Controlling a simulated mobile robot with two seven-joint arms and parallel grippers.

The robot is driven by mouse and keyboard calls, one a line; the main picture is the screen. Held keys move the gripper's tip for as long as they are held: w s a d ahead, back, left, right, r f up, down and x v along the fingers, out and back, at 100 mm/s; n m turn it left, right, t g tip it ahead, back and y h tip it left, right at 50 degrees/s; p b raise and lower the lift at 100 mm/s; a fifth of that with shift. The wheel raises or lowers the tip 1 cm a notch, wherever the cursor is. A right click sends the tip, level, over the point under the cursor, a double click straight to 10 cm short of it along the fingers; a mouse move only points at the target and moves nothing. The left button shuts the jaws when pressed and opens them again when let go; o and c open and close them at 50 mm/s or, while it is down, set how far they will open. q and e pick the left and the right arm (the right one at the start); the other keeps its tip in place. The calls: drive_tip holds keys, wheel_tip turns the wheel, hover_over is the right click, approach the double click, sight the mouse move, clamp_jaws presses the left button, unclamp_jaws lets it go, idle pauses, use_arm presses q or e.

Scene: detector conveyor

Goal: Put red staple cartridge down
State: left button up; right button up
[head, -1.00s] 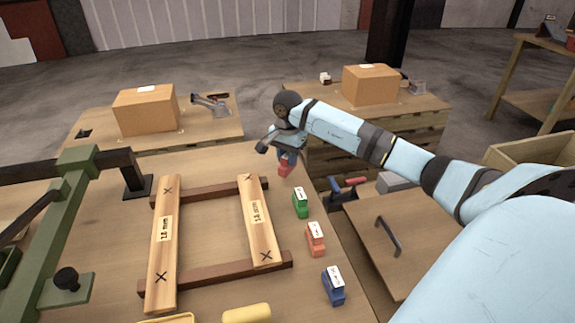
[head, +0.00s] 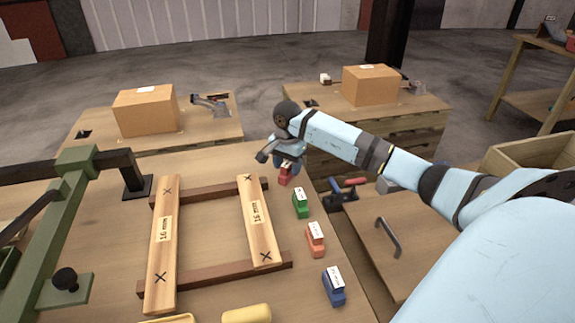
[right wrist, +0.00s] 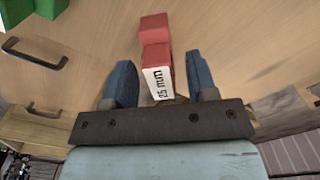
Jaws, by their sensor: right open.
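The red staple cartridge (head: 284,178) stands on the wooden table at the far end of a row of cartridges. In the right wrist view the cartridge (right wrist: 155,42) has a white label reading 25 mm. My right gripper (head: 287,161) is at the cartridge, partly hidden by its own wrist in the head view. In the right wrist view the right gripper (right wrist: 159,72) is open, with its blue fingers apart on either side of the cartridge's labelled end and a gap at each side. My left gripper is not in view.
Green (head: 300,205), orange (head: 315,240) and blue (head: 333,287) cartridges stand in line toward the front. A wooden frame (head: 259,222) lies to their left. A tool with a red handle (head: 345,187) is beyond the table's right edge. Cardboard boxes (head: 146,110) stand behind.

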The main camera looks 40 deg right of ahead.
sight(287, 163)
wheel_tip(287, 163, up, 12)
drive_tip(key=shift+p, duration=0.4)
idle(0.4)
